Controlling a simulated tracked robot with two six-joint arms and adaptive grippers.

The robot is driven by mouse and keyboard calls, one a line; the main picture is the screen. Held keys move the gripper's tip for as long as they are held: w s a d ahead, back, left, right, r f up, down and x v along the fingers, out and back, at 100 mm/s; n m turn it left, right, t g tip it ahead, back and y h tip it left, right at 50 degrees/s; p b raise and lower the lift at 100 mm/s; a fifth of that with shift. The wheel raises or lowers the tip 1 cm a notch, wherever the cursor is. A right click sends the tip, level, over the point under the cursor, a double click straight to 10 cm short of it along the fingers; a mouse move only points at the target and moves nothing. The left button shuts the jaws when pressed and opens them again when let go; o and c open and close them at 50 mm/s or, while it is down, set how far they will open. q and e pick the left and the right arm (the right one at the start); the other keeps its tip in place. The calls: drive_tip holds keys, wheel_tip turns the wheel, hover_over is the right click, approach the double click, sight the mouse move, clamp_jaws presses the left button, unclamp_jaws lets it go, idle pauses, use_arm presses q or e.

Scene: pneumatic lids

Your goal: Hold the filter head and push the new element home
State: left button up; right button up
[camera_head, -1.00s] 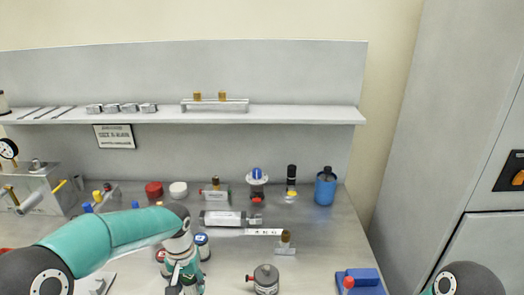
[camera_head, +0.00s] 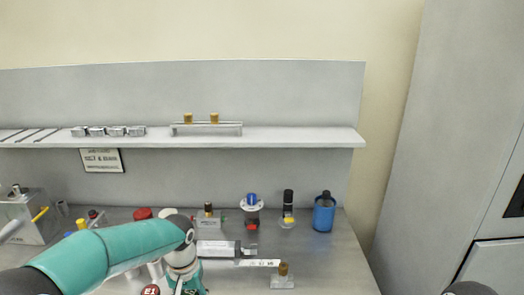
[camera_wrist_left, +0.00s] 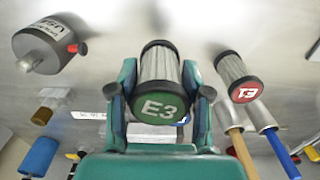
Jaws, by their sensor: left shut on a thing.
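In the left wrist view my left gripper (camera_wrist_left: 160,108) is shut on a pleated filter element (camera_wrist_left: 160,70) with a green end cap marked E3, one finger on each side. A similar element (camera_wrist_left: 238,78) with a red cap marked E1 stands to the right, apart from the fingers. A grey cylindrical body (camera_wrist_left: 45,45) with a red knob, possibly the filter head, is at the upper left of that view. In the head view my left gripper (camera_head: 188,288) is cut off at the bottom edge and hides what it holds. The red E1 cap (camera_head: 150,290) shows beside it. My right gripper is out of view.
A shelf (camera_head: 280,138) runs above. The bench's right part is bare.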

use_arm(q)
drive_tip(key=d+r, duration=1.2)
drive_tip(key=d, duration=0.5)
drive_tip(key=shift+w+d+r, duration=0.2)
drive_tip(key=shift+r, duration=0.15)
